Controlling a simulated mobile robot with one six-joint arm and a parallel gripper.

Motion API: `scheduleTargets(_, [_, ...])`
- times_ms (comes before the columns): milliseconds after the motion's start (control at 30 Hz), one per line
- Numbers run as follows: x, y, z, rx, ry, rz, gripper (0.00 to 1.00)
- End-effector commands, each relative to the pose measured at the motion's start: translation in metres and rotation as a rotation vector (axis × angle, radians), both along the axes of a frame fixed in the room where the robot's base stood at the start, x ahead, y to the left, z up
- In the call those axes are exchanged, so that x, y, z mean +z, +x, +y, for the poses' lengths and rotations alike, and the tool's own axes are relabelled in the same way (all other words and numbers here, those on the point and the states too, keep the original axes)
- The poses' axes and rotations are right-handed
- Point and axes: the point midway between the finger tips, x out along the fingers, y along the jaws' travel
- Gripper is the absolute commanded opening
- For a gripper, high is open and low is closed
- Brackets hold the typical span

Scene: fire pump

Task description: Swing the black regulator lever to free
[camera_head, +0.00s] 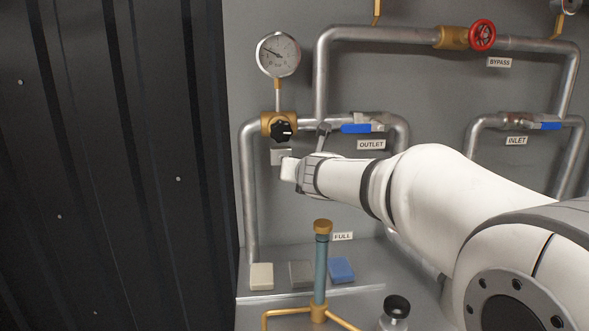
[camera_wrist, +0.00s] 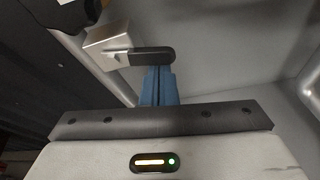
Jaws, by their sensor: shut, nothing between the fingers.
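The black lever (camera_wrist: 152,57) shows in the wrist view. It sticks out to the right from a small silver block (camera_wrist: 107,40), lying nearly level in the picture. My gripper's blue fingers (camera_wrist: 158,82) are shut and empty, with their tips right at the lever's lower edge; I cannot tell whether they touch it. In the head view the block (camera_head: 279,156) sits just below the brass regulator (camera_head: 268,123) with its black knob (camera_head: 283,131). The lever and my fingers are hidden there by the end of my arm.
A pressure gauge (camera_head: 278,54) stands above the regulator. A blue-handled outlet valve (camera_head: 356,128) and pipes run just behind my arm. Below are a brass-capped sight tube (camera_head: 322,258) and several small blocks, one blue (camera_head: 341,269). A dark ribbed wall (camera_head: 110,160) closes the left side.

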Motion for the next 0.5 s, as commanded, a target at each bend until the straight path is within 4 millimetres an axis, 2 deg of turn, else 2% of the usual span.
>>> scheduleTargets(267, [0.0, 0.0, 0.002, 0.001, 0.01, 0.001, 0.0])
scheduleTargets(500, [0.003, -0.001, 0.011, 0.003, 0.01, 0.0, 0.0])
